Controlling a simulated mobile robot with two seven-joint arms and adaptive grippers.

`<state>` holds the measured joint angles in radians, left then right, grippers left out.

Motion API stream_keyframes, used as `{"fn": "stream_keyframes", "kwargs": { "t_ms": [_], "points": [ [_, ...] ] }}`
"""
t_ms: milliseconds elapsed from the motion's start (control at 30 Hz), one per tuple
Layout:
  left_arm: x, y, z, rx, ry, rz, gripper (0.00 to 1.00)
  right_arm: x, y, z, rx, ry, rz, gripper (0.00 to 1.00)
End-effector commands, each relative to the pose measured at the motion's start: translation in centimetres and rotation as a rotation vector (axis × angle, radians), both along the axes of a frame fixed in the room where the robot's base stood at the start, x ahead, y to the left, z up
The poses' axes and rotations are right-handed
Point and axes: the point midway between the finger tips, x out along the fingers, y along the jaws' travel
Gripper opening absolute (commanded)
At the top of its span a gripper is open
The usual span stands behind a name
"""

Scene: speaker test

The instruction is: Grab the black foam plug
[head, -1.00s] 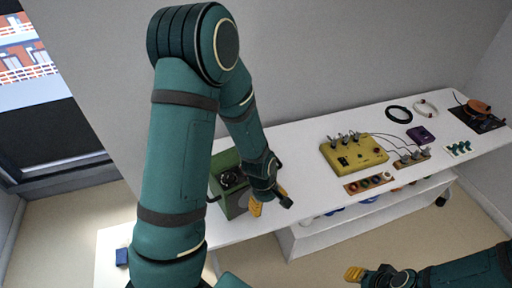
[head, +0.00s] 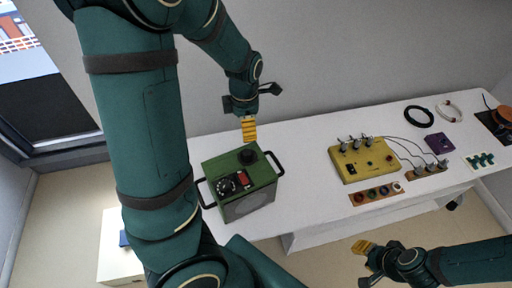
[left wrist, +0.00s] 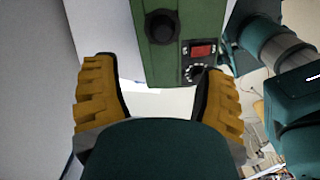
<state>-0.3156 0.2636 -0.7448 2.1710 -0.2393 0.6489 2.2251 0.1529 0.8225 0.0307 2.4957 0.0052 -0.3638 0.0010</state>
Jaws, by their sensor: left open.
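The black foam plug (head: 248,157) is a short round dark piece on the top of the green box (head: 248,204), near its back edge. It also shows in the left wrist view (left wrist: 162,27), at the top centre, beyond the fingertips. My left gripper (head: 249,130) is open and empty, just behind and above the plug in the head view. In the left wrist view its yellow ribbed fingers (left wrist: 158,72) are spread wide, with the plug apart from both. My right gripper (head: 362,263) is at the lower right in front of the table, its fingers apart and empty.
The green box has side handles, a black dial (head: 228,186) and a red switch (head: 243,177). On the white table (head: 310,195) to the right stand a yellow box (head: 362,160), a strip of coloured jacks (head: 378,194), a purple box (head: 439,143) and black cable (head: 418,116).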

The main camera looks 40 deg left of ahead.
Motion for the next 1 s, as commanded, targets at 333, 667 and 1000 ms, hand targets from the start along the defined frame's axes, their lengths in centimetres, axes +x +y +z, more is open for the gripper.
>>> {"fn": "stream_keyframes", "kwargs": {
  "t_ms": [333,667,1000],
  "points": [
    [-0.2,0.0,-6.4,0.000,0.006,0.001,0.72,0.1,0.1,-2.2,-0.004,0.001,-0.001,0.36],
    [-0.1,0.0,-9.0,0.000,0.003,-0.002,0.72,0.1,0.1,-2.9,-0.005,0.001,-0.001,0.36],
    [-0.5,-0.1,-13.3,0.000,0.003,-0.002,0.72,0.1,0.2,-4.0,-0.008,0.002,-0.001,0.36]
  ]
}}
